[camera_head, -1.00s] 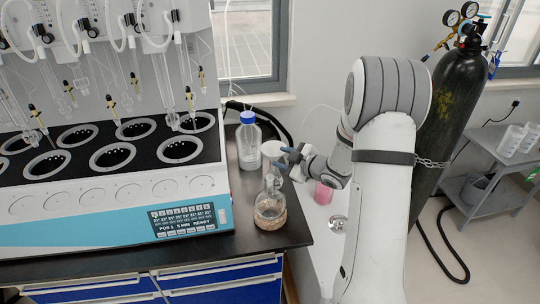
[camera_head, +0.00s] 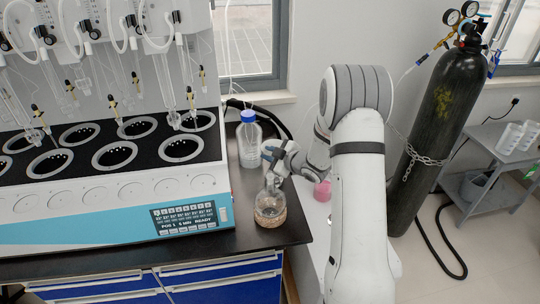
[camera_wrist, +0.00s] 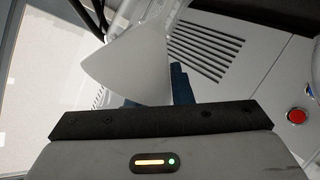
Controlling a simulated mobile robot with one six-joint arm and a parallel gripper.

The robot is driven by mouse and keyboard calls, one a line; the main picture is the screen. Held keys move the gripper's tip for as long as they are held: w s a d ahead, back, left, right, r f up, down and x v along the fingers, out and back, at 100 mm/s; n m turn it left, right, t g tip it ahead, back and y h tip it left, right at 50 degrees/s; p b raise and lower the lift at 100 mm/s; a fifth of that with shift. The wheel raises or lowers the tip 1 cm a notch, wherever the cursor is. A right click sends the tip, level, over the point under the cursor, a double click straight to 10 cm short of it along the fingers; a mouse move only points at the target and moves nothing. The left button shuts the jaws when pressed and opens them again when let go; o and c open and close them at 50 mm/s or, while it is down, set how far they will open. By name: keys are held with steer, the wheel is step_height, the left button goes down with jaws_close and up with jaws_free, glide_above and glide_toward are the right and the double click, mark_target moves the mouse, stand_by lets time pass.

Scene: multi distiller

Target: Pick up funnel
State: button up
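The white, cone-shaped funnel (camera_wrist: 125,65) fills the upper middle of the wrist view, lying in front of and between my fingers. My gripper (camera_wrist: 155,95) has blue fingers standing apart, the left one partly hidden behind the funnel. I cannot tell whether either finger touches it. In the head view my gripper (camera_head: 270,156) is low over the right end of the dark bench, just above and behind the round flask and beside the blue-capped bottle. The funnel is largely hidden there by my gripper.
A blue-capped glass bottle (camera_head: 249,143) stands left of my gripper. A round flask with brown contents (camera_head: 270,210) stands in front. The distiller (camera_head: 110,190) fills the left. A black gas cylinder (camera_head: 440,120) stands farther right.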

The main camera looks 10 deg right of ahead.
jaws_close()
